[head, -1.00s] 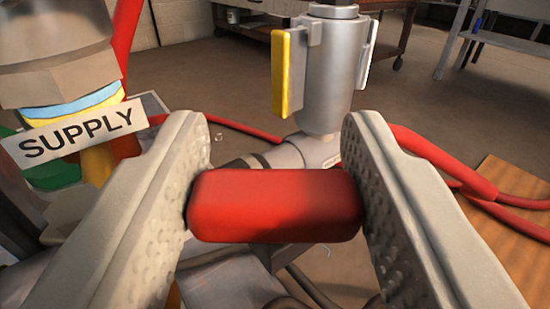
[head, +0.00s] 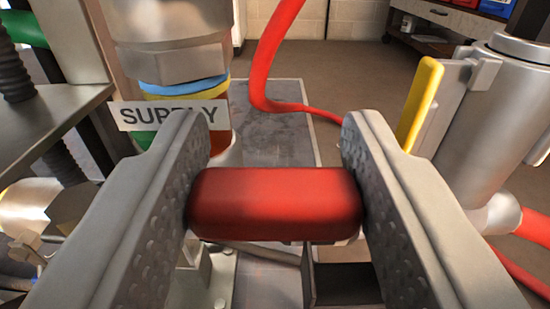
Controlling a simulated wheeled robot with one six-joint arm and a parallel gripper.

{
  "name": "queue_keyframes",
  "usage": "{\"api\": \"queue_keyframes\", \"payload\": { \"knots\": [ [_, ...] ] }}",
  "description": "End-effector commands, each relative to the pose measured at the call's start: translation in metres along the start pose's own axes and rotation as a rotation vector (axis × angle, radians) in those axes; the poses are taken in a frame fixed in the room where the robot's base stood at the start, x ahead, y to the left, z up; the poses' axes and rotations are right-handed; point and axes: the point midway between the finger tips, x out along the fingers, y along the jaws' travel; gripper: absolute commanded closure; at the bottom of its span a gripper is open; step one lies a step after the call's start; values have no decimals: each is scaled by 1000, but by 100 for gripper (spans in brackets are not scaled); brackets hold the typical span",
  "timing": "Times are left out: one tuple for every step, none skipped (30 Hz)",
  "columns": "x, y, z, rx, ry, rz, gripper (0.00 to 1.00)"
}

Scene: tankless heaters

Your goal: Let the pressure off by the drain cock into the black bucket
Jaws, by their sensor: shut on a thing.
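My gripper (head: 275,205) is shut on a red handle (head: 275,204), a rounded block lying crosswise between the two ribbed fingers. The handle hides what lies right behind it, and I cannot tell what it joins to. I cannot make out the drain cock's body or its outlet. Below the handle is a dark, box-like shape (head: 340,285), partly hidden by it; I cannot tell if it is the black bucket. A white SUPPLY tag (head: 165,115) hangs left of the handle, before a metal fitting (head: 172,50) with coloured bands, its lower edge behind my left finger.
A grey metal cylinder (head: 480,120) with a yellow bar (head: 420,103) stands close on the right. A red hose (head: 272,65) runs down behind the handle. A metal shelf (head: 60,120) is at the left. Brown floor is open behind.

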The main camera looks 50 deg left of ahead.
Motion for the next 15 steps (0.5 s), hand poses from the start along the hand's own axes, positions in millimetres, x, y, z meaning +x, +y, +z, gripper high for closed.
{"api": "queue_keyframes", "payload": {
  "knots": [
    [0,1,-1,-1,1,-5,98],
    [1,1,-1,-1,1,-8,98],
    [1,1,-1,-1,1,-11,98],
    [1,1,-1,-1,1,-12,98],
    [1,1,-1,-1,1,-13,98],
    [1,1,-1,-1,1,-13,98],
    [1,1,-1,-1,2,-13,98],
    [1,1,-1,-2,2,-13,98],
    [1,1,-1,-2,2,-13,98],
    [1,1,-1,-2,2,-13,98],
    [1,1,-1,-2,2,-13,98],
    [1,1,-1,-2,2,-13,98],
    [1,1,-1,-2,2,-13,98],
    [1,1,-1,-2,2,-13,98],
    [1,1,-1,-2,2,-13,52]
  ]
}}
